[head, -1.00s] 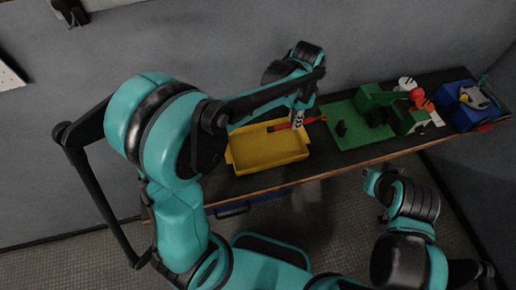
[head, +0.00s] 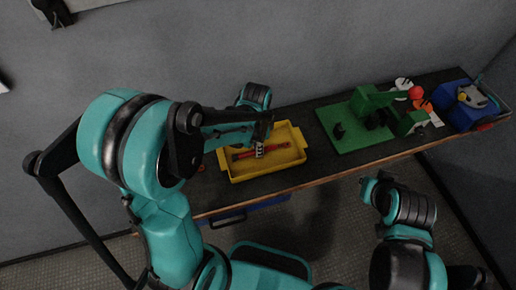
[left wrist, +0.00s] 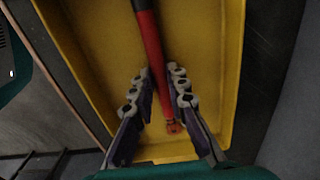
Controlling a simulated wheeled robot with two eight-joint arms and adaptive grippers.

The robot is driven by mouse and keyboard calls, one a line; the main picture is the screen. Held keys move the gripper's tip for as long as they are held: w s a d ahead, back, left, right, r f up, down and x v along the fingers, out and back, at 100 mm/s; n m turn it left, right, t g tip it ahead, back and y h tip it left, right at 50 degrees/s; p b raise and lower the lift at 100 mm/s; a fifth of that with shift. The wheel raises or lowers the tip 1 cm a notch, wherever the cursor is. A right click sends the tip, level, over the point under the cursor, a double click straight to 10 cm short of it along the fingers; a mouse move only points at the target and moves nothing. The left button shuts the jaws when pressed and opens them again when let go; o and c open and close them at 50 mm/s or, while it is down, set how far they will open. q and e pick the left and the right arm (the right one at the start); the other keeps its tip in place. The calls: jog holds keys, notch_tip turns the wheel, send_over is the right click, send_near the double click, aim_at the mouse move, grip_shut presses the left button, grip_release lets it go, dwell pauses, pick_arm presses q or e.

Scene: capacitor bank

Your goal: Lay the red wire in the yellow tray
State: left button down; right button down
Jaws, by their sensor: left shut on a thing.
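The yellow tray (head: 262,171) stands on the dark bench; it fills much of the left wrist view (left wrist: 215,60). My left gripper (head: 259,151) is over the tray's inside, shut on the red wire (head: 277,147). In the left wrist view the wire (left wrist: 150,42) runs between the two fingers (left wrist: 160,82), with one end near the palm. It lies lengthwise within the tray's outline; I cannot tell whether it touches the floor. My right arm is at the lower right, away from the bench; its fingers cannot be made out.
A green board (head: 357,140) with green blocks stands to the right of the tray, with white and red-orange parts (head: 416,92) behind. A blue bin (head: 462,116) is at the far right. A small red thing (head: 201,168) lies left of the tray. Bench between tray and board is clear.

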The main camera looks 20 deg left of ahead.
pick_arm(q)
jog(key=shift+r, duration=0.1)
jog(key=c, duration=1.5)
grip_release()
jog(key=shift+r, duration=0.1)
notch_tip(320, 180, up, 11)
jog(key=p, duration=0.3)
jog(key=s+a+r+n+t, duration=0.1)
jog(key=s+r+n+t, duration=0.1)
jog(key=s+n+t, duration=0.1)
jog(key=s+a+r+n+t, duration=0.2)
jog(key=s+r+n+t, duration=0.1)
jog(key=s+n, duration=0.3)
jog(key=shift+s+a+n+t, duration=0.3)
jog(key=shift+n+t, duration=0.2)
jog(key=shift+n, duration=0.6)
